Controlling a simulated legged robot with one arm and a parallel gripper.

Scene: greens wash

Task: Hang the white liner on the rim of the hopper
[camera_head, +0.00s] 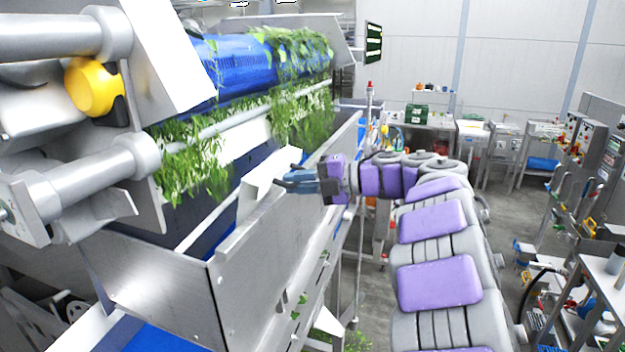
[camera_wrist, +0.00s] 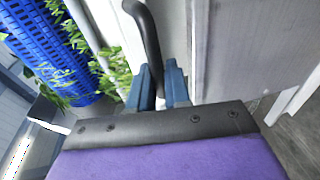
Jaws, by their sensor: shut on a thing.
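The white liner (camera_head: 258,190) is a pale, angular sheet at the near rim of the steel hopper (camera_head: 165,285). Part of it stands above the rim, and a strip reaches down on the trough side. I cannot tell whether the liner rests on the rim. Its lower part is hidden.
A blue belt (camera_head: 245,65) carrying leafy greens (camera_head: 195,165) hangs over the trough. A steel roller (camera_head: 90,175) juts out at left. Benches (camera_head: 425,122) stand across the open floor.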

